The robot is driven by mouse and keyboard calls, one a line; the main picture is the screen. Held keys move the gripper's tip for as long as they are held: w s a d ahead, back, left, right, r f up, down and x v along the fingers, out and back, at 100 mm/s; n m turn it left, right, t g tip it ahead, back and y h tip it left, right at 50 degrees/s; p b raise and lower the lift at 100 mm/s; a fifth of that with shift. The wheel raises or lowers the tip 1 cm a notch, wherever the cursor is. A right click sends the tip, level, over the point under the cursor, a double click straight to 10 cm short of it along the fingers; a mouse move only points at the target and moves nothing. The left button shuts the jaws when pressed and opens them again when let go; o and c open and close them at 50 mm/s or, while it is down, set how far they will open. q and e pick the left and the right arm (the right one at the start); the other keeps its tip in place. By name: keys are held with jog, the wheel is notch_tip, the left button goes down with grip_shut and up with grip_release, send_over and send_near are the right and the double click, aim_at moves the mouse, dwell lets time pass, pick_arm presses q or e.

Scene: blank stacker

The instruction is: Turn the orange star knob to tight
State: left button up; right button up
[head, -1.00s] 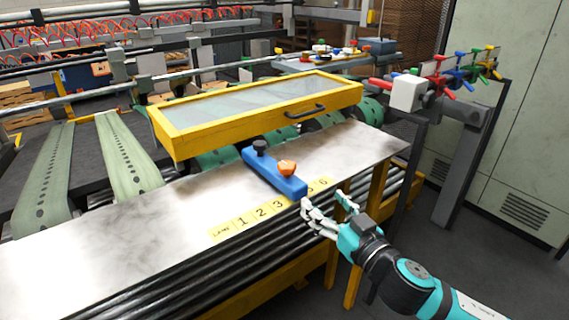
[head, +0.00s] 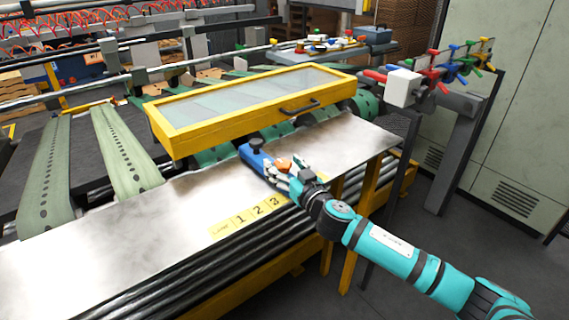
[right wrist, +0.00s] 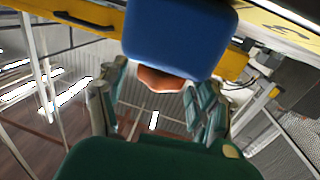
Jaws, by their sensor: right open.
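The orange star knob (head: 283,163) sits on the blue block (head: 256,159) on the metal plate. A dark knob (head: 256,143) stands at the block's far end. My right gripper (head: 285,172) is open at the near end of the block, close to the orange knob and partly covering the block. In the right wrist view, the orange knob (right wrist: 160,79) shows between the spread fingers (right wrist: 156,88), partly hidden by the blue block (right wrist: 180,35). I cannot tell whether a finger touches it. My left gripper is not in view.
The yellow-framed cover (head: 250,105) with a black handle stands just behind the block. A rack of coloured knobs (head: 440,75) stands at the right. The left plate is clear.

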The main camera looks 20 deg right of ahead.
jog(key=shift+c, duration=0.4)
jog(key=c, duration=1.1)
jog(key=m+h+b, duration=0.1)
jog(key=h+b, duration=0.1)
jog(key=shift+a+f+m+h, duration=0.2)
jog(key=shift+m+h, duration=0.2)
jog(key=m+h+b, duration=0.2)
jog(key=h+b, duration=0.1)
jog(key=m+g+h+b, duration=0.1)
jog(key=m+h+b, duration=0.1)
jog(key=h+b, duration=0.1)
jog(key=m+h+b, duration=0.2)
jog(key=h+b, duration=0.1)
jog(key=shift+w+a+f+g, duration=0.1)
jog(key=shift+a+g, duration=0.15)
jog(key=shift+g, duration=0.15)
jog(key=shift+r+m+g+h+b, duration=0.25)
jog(key=shift+m+g+h+b, duration=0.25)
jog(key=shift+h+b, duration=0.4)
jog(key=shift+r, duration=0.15)
